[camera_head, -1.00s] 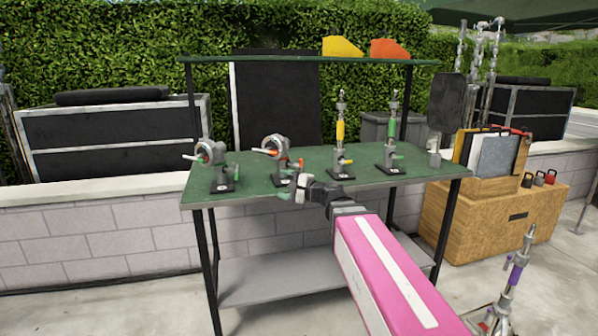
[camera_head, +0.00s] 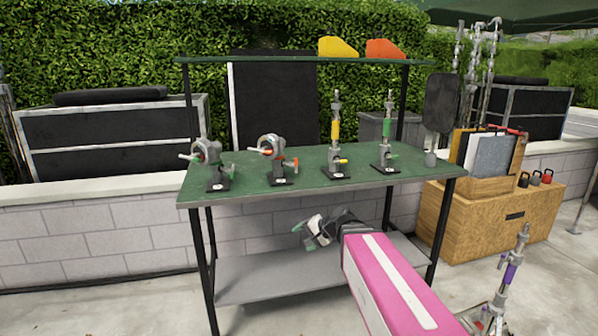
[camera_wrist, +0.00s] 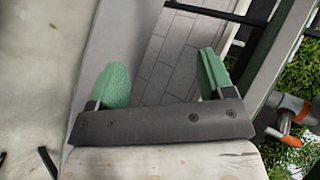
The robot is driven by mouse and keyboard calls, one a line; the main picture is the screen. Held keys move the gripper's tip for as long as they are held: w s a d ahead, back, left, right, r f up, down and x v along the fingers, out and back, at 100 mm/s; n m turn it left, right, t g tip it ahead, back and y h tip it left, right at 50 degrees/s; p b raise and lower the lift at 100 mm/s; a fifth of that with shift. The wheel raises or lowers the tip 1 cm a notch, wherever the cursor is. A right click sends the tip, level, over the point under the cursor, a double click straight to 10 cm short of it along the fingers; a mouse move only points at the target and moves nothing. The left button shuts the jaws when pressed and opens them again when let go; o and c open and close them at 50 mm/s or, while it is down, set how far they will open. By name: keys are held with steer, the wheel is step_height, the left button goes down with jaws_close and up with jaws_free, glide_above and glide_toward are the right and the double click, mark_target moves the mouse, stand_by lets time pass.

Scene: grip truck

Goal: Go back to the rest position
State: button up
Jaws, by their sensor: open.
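My gripper (camera_head: 305,234) is in front of the green table's (camera_head: 250,193) front edge, below its top and above the lower shelf. In the wrist view its two green fingers (camera_wrist: 160,85) are spread apart with nothing between them. My pink arm reaches in from the lower right of the head view. On the table top stand two clamps with round heads, one with green (camera_head: 213,160) and one with orange (camera_head: 275,158) parts, and two upright stands, one yellow (camera_head: 336,130) and one green (camera_head: 386,135). An orange-handled clamp (camera_wrist: 295,120) shows at the right in the wrist view.
A grey lower shelf (camera_head: 260,285) and dark table legs (camera_head: 212,275) are close to my gripper. A wooden crate (camera_head: 480,220) stands to the right. A purple-marked stand (camera_head: 511,270) is at the lower right. Open paving lies at the lower left.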

steer(key=s+d+f+n+g+h, duration=0.2)
steer(key=s+d+f+h, duration=0.2)
steer(key=d+f, duration=0.4)
steer(key=s+d+f+n+g+h, duration=0.2)
steer(key=s+d+f+h, duration=0.3)
steer(key=d+f, duration=0.3)
steer(key=shift+s+d+f+n+g, duration=0.2)
steer(key=shift+s+d+n+g, duration=0.15)
steer(key=shift+s+d, duration=0.2)
steer(key=shift+a, duration=0.1)
